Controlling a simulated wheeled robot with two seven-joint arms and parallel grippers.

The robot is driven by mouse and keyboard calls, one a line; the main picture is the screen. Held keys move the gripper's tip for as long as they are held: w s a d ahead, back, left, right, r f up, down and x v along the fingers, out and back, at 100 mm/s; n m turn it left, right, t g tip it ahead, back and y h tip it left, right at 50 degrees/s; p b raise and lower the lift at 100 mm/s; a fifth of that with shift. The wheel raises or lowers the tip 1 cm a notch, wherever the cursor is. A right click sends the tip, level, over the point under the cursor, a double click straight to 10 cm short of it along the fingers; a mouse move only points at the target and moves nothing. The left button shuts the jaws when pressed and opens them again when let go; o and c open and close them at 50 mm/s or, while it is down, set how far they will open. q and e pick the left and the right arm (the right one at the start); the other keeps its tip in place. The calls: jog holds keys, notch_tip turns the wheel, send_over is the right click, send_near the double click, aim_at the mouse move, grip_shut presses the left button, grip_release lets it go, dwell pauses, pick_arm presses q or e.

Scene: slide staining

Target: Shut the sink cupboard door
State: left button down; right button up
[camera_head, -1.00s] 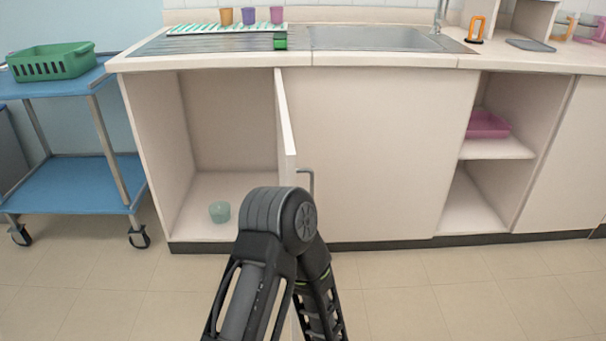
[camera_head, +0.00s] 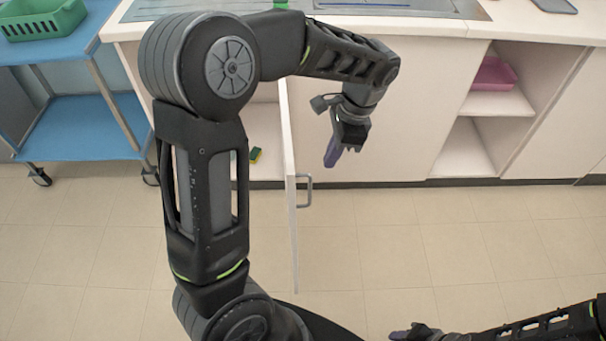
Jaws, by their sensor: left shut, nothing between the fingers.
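The sink cupboard door (camera_head: 291,185) stands open, sticking out toward me and seen almost edge-on. Its grey bar handle (camera_head: 304,190) is on the right-hand face. My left gripper (camera_head: 331,160) is shut and empty, pointing down to the right of the door, above and beyond the handle in the picture, with a visible gap to the door. My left arm crosses over the door's top and hides much of the cupboard opening. My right gripper (camera_head: 402,333) is low at the bottom edge, far from the door; its jaw state is unclear.
A green and yellow sponge (camera_head: 255,155) lies inside the open cupboard. A blue trolley (camera_head: 95,128) with a green basket (camera_head: 40,18) stands at the left. A pink tray (camera_head: 494,74) sits in the open shelf at the right. The floor (camera_head: 440,240) before the cupboards is clear.

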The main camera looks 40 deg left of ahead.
pick_arm(q)
jog(key=shift+f, duration=0.15)
jog(key=s+a+f, duration=0.4)
jog(key=f, duration=0.5)
jog(key=shift+s+a+f, duration=0.15)
jog(key=shift+a+f, duration=0.15)
jog(key=shift+a, duration=0.05)
jog(key=shift+s+a, duration=0.1)
